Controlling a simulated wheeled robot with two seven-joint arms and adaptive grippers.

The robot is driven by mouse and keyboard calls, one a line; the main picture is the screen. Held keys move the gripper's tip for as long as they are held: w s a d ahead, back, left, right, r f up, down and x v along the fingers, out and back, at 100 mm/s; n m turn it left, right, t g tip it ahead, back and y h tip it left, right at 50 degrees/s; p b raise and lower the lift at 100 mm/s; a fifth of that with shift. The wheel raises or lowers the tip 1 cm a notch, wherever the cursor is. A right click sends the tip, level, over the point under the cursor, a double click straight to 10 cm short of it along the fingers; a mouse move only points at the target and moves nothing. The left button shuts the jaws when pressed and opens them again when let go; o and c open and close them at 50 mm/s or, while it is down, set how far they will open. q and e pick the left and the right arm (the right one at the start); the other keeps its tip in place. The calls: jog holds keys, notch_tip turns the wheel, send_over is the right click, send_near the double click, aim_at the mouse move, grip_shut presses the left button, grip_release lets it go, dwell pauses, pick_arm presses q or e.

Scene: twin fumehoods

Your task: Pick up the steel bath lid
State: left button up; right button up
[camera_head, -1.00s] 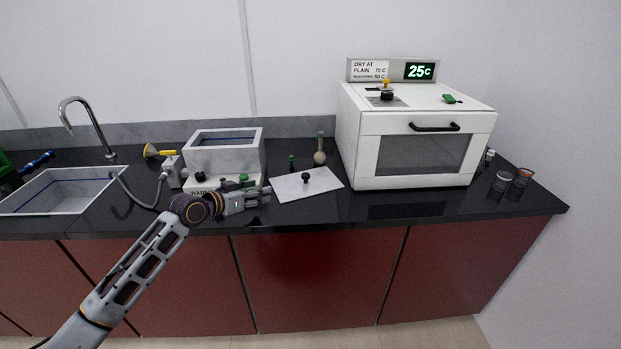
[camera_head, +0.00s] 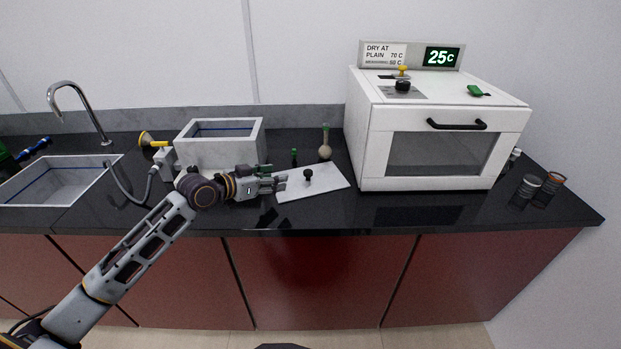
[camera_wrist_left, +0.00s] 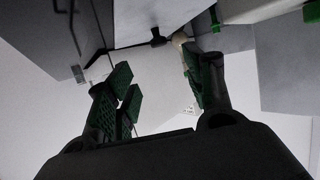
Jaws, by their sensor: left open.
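The steel bath lid (camera_head: 325,181) is a flat pale plate with a small black knob (camera_head: 308,174) standing up near its middle. It lies on the black counter between the open steel bath (camera_head: 185,152) and the white oven. My left gripper (camera_head: 279,183) is open at the lid's left edge, with its fingers pointing right toward the knob and apart from it. In the left wrist view, the green-padded fingers of my left gripper (camera_wrist_left: 160,88) are spread, with the lid (camera_wrist_left: 143,65) beyond them and the dark knob (camera_wrist_left: 158,39) near the top. My right gripper is out of view.
The white oven (camera_head: 440,150) with a black handle stands right of the lid. A round-bottomed flask (camera_head: 325,151) and a small green-capped vial (camera_head: 294,157) stand behind the lid. A sink (camera_head: 60,182) is at the left. The counter's front strip is clear.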

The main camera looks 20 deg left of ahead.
aim_at(294, 188)
pick_arm(q)
jog(key=shift+s+r, duration=0.1)
jog(key=shift+s, duration=0.05)
jog(key=shift+x, duration=3.85)
jog(key=shift+w+d, duration=0.2)
jog(key=shift+w, duration=0.25)
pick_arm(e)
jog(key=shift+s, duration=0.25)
pick_arm(q)
jog(key=shift+w+f, duration=0.1)
jog(key=shift+f, duration=0.1)
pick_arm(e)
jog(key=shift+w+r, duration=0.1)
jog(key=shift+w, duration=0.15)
